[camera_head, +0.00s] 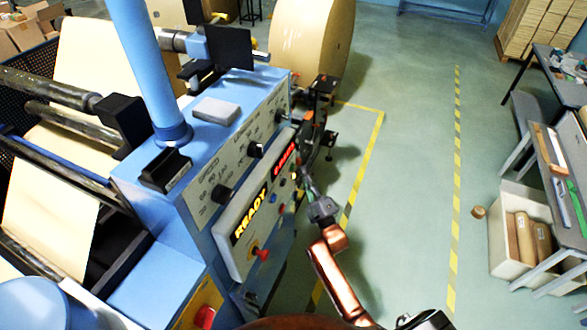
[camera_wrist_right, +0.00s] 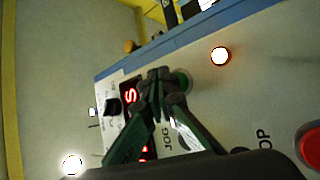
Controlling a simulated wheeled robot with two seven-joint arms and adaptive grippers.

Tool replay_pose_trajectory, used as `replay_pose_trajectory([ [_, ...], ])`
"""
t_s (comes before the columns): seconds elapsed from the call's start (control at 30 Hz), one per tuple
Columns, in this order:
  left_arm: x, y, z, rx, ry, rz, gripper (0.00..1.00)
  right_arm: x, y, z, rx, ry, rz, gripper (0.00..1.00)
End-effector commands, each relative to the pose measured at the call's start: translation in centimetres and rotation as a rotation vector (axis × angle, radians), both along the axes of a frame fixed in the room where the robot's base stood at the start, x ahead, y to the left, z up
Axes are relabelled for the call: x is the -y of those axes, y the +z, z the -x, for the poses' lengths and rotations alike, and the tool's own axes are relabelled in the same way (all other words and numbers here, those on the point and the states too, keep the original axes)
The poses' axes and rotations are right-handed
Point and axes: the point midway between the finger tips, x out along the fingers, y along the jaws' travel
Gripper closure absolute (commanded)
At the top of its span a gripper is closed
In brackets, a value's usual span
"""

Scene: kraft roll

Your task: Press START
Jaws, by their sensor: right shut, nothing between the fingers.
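The blue machine's control panel (camera_head: 232,240) carries an amber READY display (camera_head: 251,214) and a red digit display (camera_head: 284,155). My right gripper (camera_head: 305,178) is shut and empty, its fingertips close to the panel's right part. In the right wrist view the gripper (camera_wrist_right: 160,82) points at the panel, its tips in front of a round grey-green button (camera_wrist_right: 184,80) that they partly hide. I cannot tell whether they touch it. A lit white button with an orange rim (camera_wrist_right: 220,56) is to its right. JOG lettering shows below; no START label is readable. My left gripper is out of view.
A red button (camera_wrist_right: 312,148) lies at the wrist view's right edge by lettering ending in OP. A red knob (camera_head: 262,254) is low on the panel. A big kraft roll (camera_head: 312,40) stands behind the machine. Open floor (camera_head: 410,190) lies to the right.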

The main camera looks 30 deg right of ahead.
Motion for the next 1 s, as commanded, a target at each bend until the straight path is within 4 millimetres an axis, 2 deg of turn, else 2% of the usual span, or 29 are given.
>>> replay_pose_trajectory([
  [1.0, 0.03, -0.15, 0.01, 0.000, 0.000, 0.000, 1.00, -0.77, 0.00, -0.92, 0.000, 0.000, 0.000, 1.00],
])
